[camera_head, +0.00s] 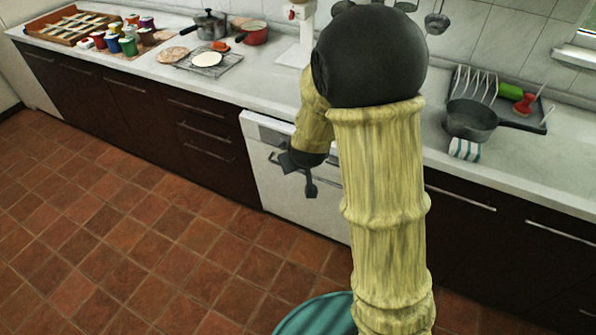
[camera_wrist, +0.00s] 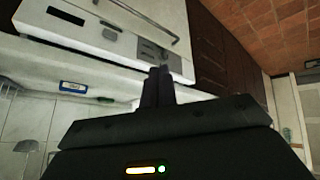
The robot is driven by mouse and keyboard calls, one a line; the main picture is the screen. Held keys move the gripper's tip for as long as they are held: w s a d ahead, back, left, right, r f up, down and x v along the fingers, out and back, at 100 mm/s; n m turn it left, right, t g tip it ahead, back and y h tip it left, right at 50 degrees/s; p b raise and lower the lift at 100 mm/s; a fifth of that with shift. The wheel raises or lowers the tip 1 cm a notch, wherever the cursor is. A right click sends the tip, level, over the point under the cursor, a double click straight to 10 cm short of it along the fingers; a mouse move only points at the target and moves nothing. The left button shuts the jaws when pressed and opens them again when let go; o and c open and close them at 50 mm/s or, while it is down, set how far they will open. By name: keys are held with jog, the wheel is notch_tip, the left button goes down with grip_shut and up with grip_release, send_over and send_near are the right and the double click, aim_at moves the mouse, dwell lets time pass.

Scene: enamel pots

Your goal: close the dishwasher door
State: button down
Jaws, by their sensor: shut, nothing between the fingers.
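The white dishwasher door (camera_head: 272,185) stands upright under the counter in the head view, about in line with the dark cabinet fronts. Any small gap at its top edge is too fine to tell. My arm hides its right part. In the wrist view the dishwasher door (camera_wrist: 100,35) shows tilted at the top, with a dark display, a grey panel and a long bar handle. My gripper (camera_head: 310,190) is in front of the door, shut and empty. Its fingers (camera_wrist: 160,73) overlap the edge of the door's panel in the wrist view; I cannot tell whether they touch it.
Dark drawers (camera_head: 205,135) flank the dishwasher. The counter (camera_head: 270,97) above holds a lidded pot (camera_head: 210,25), a red pan (camera_head: 253,33), several colourful cups (camera_head: 128,46) and a dark pot (camera_head: 471,121). The tiled floor (camera_head: 130,215) at the left is clear.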

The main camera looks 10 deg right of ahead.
jog(key=w+a+f+n+t+h+b, duration=0.3)
jog(key=w+f+b, duration=0.4)
jog(key=w+f, duration=0.55)
notch_tip(320, 180, down, 13)
jog(key=s+a+n+t+h+b, duration=0.1)
jog(key=a+n+t+h+b, duration=0.1)
jog(key=n+t+h+b, duration=0.2)
jog(key=t+h+b, duration=0.1)
jog(key=h+b, duration=0.2)
jog(key=b, duration=0.1)
jog(key=shift+n+h, duration=0.4)
jog(key=shift+d, duration=0.1)
jog(key=b+x, duration=0.1)
jog(key=x, duration=1.3)
jog(key=shift+f+b, duration=0.15)
jog(key=shift+b, duration=0.25)
